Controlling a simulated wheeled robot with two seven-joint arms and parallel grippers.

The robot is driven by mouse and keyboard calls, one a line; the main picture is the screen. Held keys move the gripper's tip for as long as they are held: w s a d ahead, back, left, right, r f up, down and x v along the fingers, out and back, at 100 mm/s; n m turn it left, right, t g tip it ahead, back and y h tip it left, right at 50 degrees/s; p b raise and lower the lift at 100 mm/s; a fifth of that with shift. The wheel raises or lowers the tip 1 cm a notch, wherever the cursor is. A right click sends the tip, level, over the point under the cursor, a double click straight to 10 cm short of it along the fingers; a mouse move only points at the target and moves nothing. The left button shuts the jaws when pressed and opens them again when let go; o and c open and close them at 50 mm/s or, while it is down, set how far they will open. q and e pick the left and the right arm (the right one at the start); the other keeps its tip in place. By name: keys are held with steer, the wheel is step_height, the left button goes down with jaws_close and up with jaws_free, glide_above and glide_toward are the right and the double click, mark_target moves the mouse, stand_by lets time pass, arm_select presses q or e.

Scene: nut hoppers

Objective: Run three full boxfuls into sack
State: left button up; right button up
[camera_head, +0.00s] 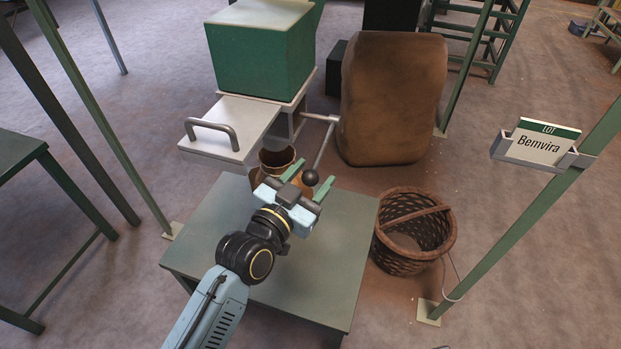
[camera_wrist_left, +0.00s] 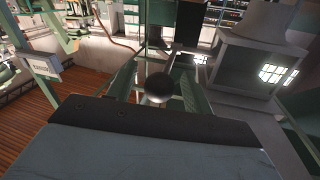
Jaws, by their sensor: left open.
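The green hopper (camera_head: 262,60) has a pale lid and stands behind the table. A white slide plate (camera_head: 225,128) with a grey handle (camera_head: 212,132) sticks out from its base. A lever with a black ball knob (camera_head: 310,177) reaches forward from the hopper's right side. My left gripper (camera_head: 308,179) is open, its green fingers on either side of the knob. The wrist view shows the knob (camera_wrist_left: 158,87) between the fingers, with contact unclear. A brown open-mouthed container (camera_head: 277,157), possibly the sack, is below the hopper, partly hidden by my gripper. My right gripper is not in view.
A grey-green table (camera_head: 215,225) lies under my left arm. A wicker basket (camera_head: 412,232) stands on the floor to its right. A big bulging brown sack (camera_head: 393,98) stands behind. A lot sign reading Bemvira (camera_head: 545,143) sits on a green post at right.

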arm_select(q)
steer(key=shift+c, duration=0.2)
jaws_close()
stand_by(0.3)
